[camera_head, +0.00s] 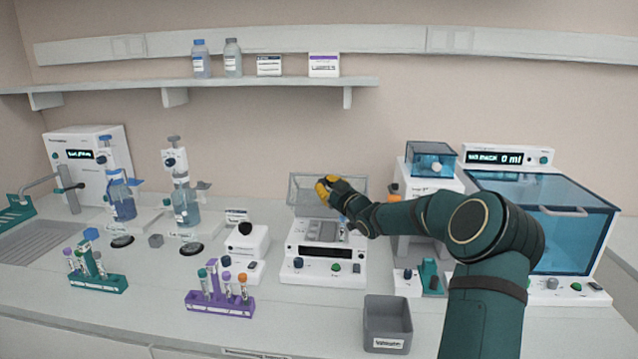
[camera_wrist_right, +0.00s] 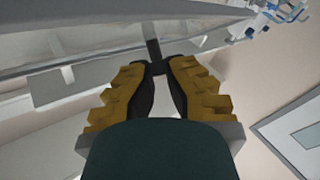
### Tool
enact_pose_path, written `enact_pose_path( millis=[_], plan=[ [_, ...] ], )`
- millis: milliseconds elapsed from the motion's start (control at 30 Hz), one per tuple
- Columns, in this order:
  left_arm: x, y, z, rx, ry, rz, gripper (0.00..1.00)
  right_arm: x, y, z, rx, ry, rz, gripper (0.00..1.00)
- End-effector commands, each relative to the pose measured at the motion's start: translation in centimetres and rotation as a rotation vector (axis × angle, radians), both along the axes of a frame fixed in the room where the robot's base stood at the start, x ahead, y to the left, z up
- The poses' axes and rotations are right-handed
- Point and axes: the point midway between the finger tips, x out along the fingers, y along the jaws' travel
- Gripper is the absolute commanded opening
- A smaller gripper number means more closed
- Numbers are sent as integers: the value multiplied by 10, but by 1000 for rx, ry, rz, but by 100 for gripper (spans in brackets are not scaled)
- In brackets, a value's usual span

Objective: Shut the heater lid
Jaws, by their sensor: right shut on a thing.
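The heater (camera_head: 322,265) is a white block in the middle of the bench, with a dark display and two knobs on its front. Its see-through grey lid (camera_head: 303,188) stands raised at the back, so the heater's top is uncovered. My right gripper (camera_head: 326,188) with yellow fingers is at the lid. In the right wrist view, the gripper (camera_wrist_right: 158,68) is shut on a dark lid handle (camera_wrist_right: 152,47) between its fingertips. The fingers hide part of the handle in the head view. My left gripper is not in view.
A purple tube rack (camera_head: 222,305) and a green tube rack (camera_head: 98,283) stand to the left. A grey bin (camera_head: 388,326) is at the front right. A blue-walled bath (camera_head: 560,225) stands at the right, behind my right arm. A shelf (camera_head: 130,95) runs above.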

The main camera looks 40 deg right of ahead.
Motion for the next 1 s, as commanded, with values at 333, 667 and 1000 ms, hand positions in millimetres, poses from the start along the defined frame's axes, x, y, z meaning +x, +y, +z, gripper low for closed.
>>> enact_pose_path(
  millis=[333,667,1000],
  plan=[
    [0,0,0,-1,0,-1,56,2,3,-1,2,-2,9,56],
    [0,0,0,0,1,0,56,-16,3,-3,0,2,4,56],
    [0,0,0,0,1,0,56,-82,15,-11,2,2,7,56]
  ],
)
